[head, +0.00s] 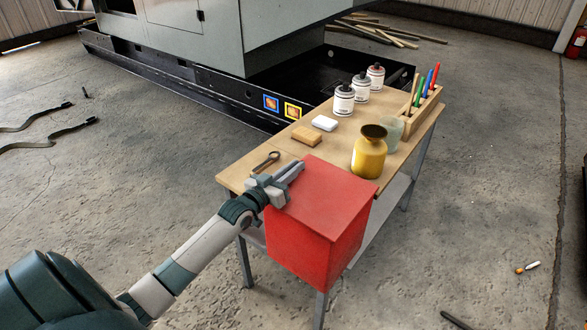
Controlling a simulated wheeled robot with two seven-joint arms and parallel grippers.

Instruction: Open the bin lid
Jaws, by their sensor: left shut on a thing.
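The red bin (300,245) stands at the near end of the work table. Its flat red lid (325,200) lies level over the top, and it looks closed. My left gripper (288,176) comes in from the left and is shut on the lid at its left edge. The gripper hides that part of the lid's edge, so the exact hold does not show. My right gripper is not in view.
The table (338,144) holds a yellow jar (369,155), several white-labelled bottles (344,101), a tan block (306,136), a white block (324,123), a ring-ended tool (266,161) and a pen rack (425,105). Concrete floor around it is mostly clear.

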